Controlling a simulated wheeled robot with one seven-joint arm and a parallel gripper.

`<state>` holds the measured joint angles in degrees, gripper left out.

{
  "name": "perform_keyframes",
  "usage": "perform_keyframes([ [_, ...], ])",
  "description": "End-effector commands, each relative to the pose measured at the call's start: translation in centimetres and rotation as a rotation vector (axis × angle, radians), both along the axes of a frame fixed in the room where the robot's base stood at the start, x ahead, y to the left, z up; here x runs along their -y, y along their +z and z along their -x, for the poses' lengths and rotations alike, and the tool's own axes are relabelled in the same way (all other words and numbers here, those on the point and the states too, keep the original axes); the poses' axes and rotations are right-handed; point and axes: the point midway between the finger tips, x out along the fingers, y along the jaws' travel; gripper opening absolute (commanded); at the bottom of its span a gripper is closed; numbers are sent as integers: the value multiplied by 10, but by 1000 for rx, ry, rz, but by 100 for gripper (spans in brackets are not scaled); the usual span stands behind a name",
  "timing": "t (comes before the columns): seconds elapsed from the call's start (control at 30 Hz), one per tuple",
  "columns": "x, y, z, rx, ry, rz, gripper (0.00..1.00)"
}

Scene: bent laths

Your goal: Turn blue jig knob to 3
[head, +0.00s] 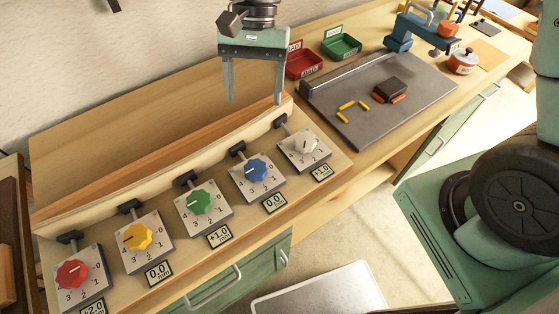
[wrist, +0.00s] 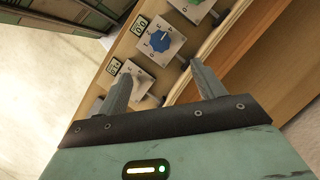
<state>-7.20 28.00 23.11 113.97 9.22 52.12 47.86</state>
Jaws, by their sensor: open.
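The blue jig knob (head: 257,170) sits on a pale square dial plate with printed numbers, between the green knob (head: 201,202) and the white knob (head: 305,145). Its small display (head: 274,204) reads 0.0. A white pointer mark shows on the knob, but the number it points at is too small to tell. My gripper (head: 254,102) is open and empty, above and behind the jig, apart from the blue knob. In the wrist view the blue knob (wrist: 160,42) lies beyond the fingertips, and the white knob (wrist: 142,84) shows between the fingers, partly hidden.
The yellow knob (head: 137,237) and red knob (head: 72,274) are further left on the jig. Black clamps (head: 237,148) stand behind the dials along a bent lath. A grey board (head: 378,100) with yellow pieces and a dark block lies right, by red (head: 303,63) and green bins (head: 341,47).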

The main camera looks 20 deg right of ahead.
Motion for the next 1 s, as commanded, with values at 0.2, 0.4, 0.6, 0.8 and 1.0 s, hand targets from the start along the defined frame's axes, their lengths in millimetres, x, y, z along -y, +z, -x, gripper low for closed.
perform_keyframes([
  [0.2,-1,-15,-7,-31,-63,9,68],
  [0.4,-7,-44,5,-34,-59,10,68],
  [0.6,-15,-83,20,-33,-58,11,68],
  [0.8,-22,-121,34,-34,-57,10,68],
  [1.0,-28,-151,44,-30,-58,10,68],
])
